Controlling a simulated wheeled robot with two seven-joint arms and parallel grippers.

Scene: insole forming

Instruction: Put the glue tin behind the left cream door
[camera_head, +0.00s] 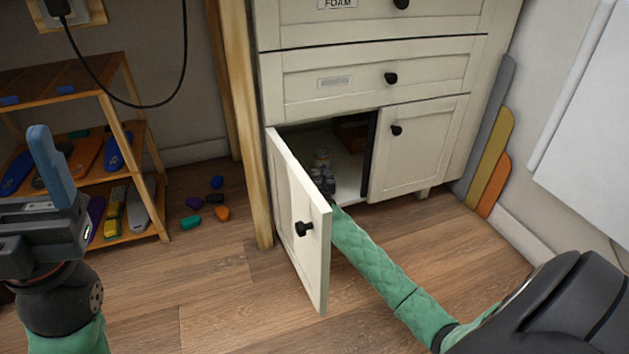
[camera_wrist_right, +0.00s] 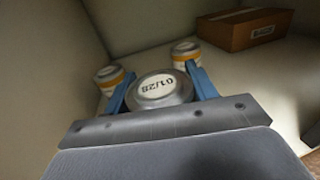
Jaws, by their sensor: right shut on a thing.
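The left cream door (camera_head: 287,195) of the cabinet stands wide open, swung out toward me. My right arm reaches past its edge, and my right gripper (camera_head: 325,183) is inside the opening, partly hidden by the door. In the right wrist view, the gripper's blue fingers (camera_wrist_right: 160,82) are shut on a glue tin (camera_wrist_right: 158,90) with a grey rim and a lid marked "01/28". Whether the tin touches the cabinet floor is unclear. My left gripper (camera_head: 52,168) is at the far left, away from the cabinet; its finger gap cannot be made out.
Inside the cabinet, two white tins with orange bands stand beyond the held tin, one at left (camera_wrist_right: 108,78) and one at right (camera_wrist_right: 184,53). A cardboard box (camera_wrist_right: 245,30) lies at the right. The right cream door (camera_head: 420,150) is closed. A wooden shelf (camera_head: 140,150) stands at left.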

